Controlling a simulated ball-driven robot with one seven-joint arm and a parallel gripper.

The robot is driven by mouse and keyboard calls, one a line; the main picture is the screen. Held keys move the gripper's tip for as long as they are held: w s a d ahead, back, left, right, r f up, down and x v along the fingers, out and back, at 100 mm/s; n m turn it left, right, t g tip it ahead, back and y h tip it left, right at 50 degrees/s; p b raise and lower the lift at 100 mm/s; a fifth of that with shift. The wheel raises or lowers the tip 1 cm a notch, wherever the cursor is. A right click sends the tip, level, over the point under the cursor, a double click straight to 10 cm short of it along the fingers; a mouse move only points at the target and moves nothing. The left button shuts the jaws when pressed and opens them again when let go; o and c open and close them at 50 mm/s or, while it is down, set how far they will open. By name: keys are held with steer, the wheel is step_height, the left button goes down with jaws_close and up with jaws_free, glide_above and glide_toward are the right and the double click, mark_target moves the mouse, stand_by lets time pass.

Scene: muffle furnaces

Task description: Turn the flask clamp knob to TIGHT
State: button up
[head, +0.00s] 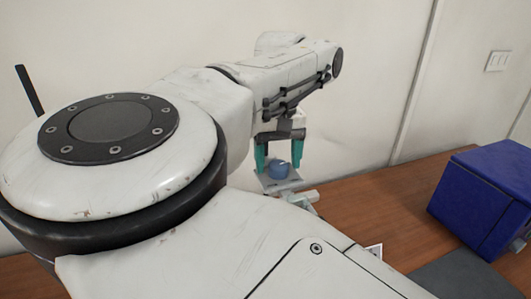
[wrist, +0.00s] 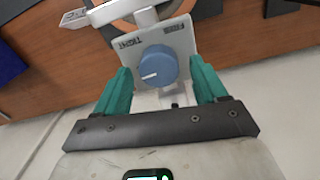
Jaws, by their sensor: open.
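The flask clamp knob (wrist: 158,66) is a round blue knob with a white pointer line, on a pale plate (wrist: 190,40). In the wrist view the plate bears the word TIGHT at the left and another word, hard to read, at the right. The pointer is toward the lower left. My gripper (wrist: 160,80) is open, with its teal fingers on either side of the knob and small gaps showing. In the head view the knob (head: 279,169) shows between the fingertips of my gripper (head: 279,160), which points down.
A dark blue box (head: 485,200) stands on the wooden table (head: 370,205) at the right. A grey mat (head: 460,275) lies in front of it. The wall (head: 370,80) is close behind my arm. Bare table lies between the clamp and the box.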

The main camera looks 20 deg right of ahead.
mark_target(278, 163)
step_height(278, 163, up, 11)
steer(key=shift+f+b, duration=0.15)
steer(key=shift+b, duration=0.2)
stand_by(0.3)
